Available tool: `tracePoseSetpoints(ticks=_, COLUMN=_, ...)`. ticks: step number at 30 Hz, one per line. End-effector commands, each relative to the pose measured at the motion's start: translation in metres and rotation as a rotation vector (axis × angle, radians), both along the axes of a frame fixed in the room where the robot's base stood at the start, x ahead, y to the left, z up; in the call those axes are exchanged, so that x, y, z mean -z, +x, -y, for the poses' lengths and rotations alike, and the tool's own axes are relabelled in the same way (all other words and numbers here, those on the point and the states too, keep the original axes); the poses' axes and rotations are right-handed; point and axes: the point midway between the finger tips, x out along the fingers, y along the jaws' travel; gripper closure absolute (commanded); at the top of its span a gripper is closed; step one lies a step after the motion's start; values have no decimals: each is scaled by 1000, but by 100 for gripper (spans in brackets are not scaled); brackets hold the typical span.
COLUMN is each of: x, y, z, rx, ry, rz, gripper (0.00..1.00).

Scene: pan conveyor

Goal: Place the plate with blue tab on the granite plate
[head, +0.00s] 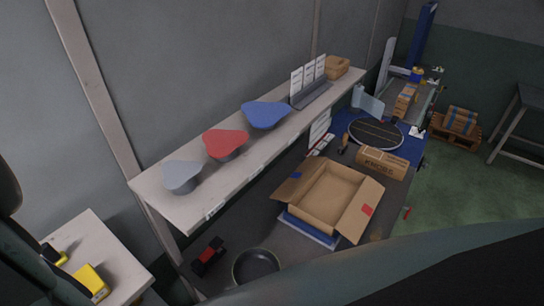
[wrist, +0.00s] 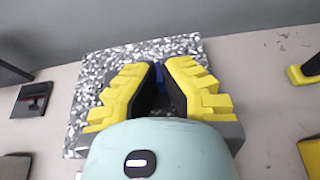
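In the wrist view my gripper (wrist: 161,68) has yellow fingers with dark inner pads, close together with a narrow gap. A small blue tab (wrist: 158,72) shows between the fingertips, and the gripper looks shut on it. The rest of the plate with blue tab is hidden by the fingers. The granite plate (wrist: 100,68), a speckled grey square, lies beyond and below the fingers on a pale surface. How high the fingers are above it, and whether the blue-tabbed plate touches it, I cannot tell. My gripper does not show in the head view.
In the wrist view a dark plate with a small red mark (wrist: 32,98) lies at left. Yellow-and-black pieces (wrist: 303,73) stand at right. In the head view are a small table (head: 95,240), a shelf with bins (head: 150,185) and an open carton (head: 330,195).

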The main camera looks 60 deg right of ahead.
Motion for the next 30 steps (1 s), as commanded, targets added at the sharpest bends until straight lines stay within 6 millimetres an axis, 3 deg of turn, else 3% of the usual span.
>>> tracePoseSetpoints(ticks=6, x=4, y=0, z=0, rx=-1, ry=0, rz=0, gripper=100)
tracePoseSetpoints(ticks=15, x=2, y=0, z=0, rx=0, ry=0, rz=0, gripper=66)
tracePoseSetpoints(ticks=30, x=-3, y=-7, z=-3, rx=-2, ry=6, rz=3, gripper=66)
